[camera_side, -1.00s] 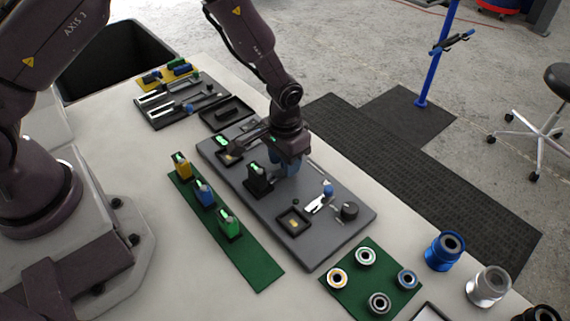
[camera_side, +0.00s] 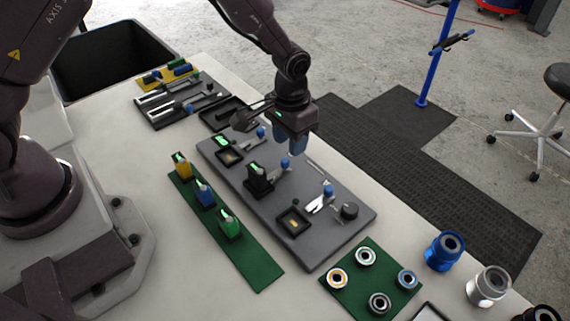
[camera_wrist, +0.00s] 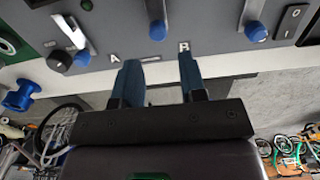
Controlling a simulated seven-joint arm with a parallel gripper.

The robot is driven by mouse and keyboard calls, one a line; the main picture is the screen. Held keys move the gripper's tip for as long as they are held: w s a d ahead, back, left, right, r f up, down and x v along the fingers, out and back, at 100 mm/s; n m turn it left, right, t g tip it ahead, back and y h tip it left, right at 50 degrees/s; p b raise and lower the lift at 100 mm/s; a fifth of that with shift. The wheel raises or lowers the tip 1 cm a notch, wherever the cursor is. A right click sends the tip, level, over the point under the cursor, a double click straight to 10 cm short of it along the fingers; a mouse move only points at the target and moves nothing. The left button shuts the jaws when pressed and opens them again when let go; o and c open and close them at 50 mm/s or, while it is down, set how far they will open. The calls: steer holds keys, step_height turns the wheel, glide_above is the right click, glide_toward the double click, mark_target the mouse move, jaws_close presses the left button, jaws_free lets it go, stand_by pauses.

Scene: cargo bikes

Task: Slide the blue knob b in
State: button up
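Three blue knobs on white slides stand along the grey panel (camera_side: 262,205): a far knob (camera_side: 261,132), a middle knob (camera_side: 284,163) and a near knob (camera_side: 328,190). The wrist view shows a left knob (camera_wrist: 82,58), a middle one (camera_wrist: 157,30) and a right one (camera_wrist: 256,32). Letters A and B are printed on the panel's edge; I cannot tell surely which knob is b. My gripper (camera_side: 292,145) hovers above the panel's far-right edge, near the middle knob and apart from it. Its blue fingers (camera_wrist: 159,64) are spread and empty.
A black block (camera_side: 258,180) with a green display stands beside the middle knob, and a black dial (camera_side: 349,211) beside the near knob. A green strip (camera_side: 250,262) with coloured blocks lies in front. A green mat (camera_side: 358,292) holds several rings.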

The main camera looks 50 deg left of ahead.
steer(key=shift+w+r, duration=0.4)
steer(key=shift+w, duration=0.35)
steer(key=shift+w+r, duration=0.35)
steer(key=shift+w, duration=0.45)
steer(key=shift+w+r, duration=0.4)
steer(key=shift+w, duration=0.35)
steer(key=shift+s+a+f+g, duration=0.1)
steer(key=shift+s+f+g, duration=0.15)
steer(key=shift+s, duration=0.25)
steer(key=shift+s+a+f+g, duration=0.1)
steer(key=shift+s+f+g, duration=0.1)
steer(key=shift+s, duration=0.3)
steer(key=s+a+r+t, duration=0.3)
steer(key=s+r, duration=0.9)
steer(key=r, duration=0.1)
steer(key=s+a+r+t, duration=0.3)
steer(key=s+a+r, duration=0.1)
steer(key=s+r, duration=0.8)
steer(key=shift+s+r, duration=0.4)
steer(key=shift+s, duration=0.05)
steer(key=shift+t, duration=0.25)
stand_by(0.6)
